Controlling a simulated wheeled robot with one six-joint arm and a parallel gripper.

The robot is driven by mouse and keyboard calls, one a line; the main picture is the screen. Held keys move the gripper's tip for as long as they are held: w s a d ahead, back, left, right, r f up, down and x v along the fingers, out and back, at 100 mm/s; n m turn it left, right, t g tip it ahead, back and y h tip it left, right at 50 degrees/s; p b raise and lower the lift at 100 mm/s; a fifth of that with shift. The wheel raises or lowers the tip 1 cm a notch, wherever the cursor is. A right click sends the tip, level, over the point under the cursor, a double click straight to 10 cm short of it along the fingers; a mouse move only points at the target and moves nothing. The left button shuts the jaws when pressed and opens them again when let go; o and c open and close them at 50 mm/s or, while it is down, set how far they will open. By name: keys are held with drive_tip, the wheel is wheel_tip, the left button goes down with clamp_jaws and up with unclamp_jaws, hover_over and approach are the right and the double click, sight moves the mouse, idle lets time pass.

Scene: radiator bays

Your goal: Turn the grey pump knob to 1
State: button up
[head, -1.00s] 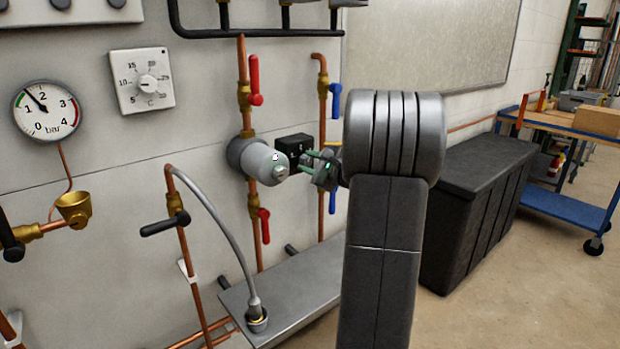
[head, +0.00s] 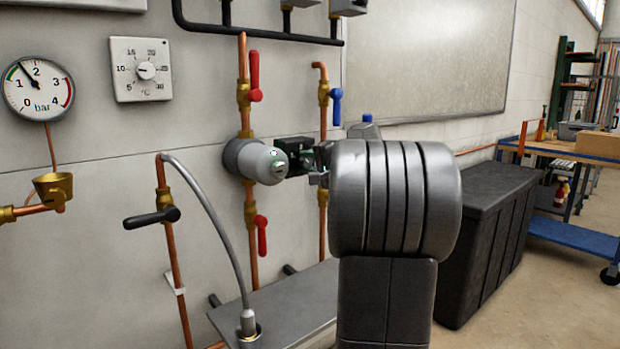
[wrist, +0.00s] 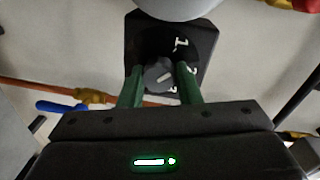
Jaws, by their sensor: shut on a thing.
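The grey pump knob (wrist: 157,76) sits on the face of a black pump box (wrist: 140,40), which also shows in the head view (head: 290,146). White figures 1, 2 and 3 run down the right side of the knob in the wrist view. The knob's white pointer line slants up to the right, roughly toward the 2. My gripper (wrist: 160,78) has its green fingers on both sides of the knob and is shut on it. In the head view my arm hides the knob and most of my gripper.
A grey pump cylinder (head: 262,162) stands out beside the box. Red lever handles (head: 254,78) and a blue one (head: 336,105) are on copper pipes close by. A black chest (head: 485,240) stands to the right. A metal ledge (head: 290,305) is below.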

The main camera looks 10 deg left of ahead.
drive_tip(key=shift+f+n+b, duration=0.3)
drive_tip(key=shift+n+b, duration=1)
drive_tip(key=shift+b, duration=0.2)
drive_tip(key=shift+r, duration=0.1)
drive_tip(key=o, duration=0.9)
drive_tip(key=shift+o, duration=0.2)
drive_tip(key=shift+r, duration=0.1)
drive_tip(key=p+v, duration=0.1)
drive_tip(key=v, duration=1.3)
drive_tip(key=shift+p, duration=0.3)
drive_tip(key=shift+a, duration=0.2)
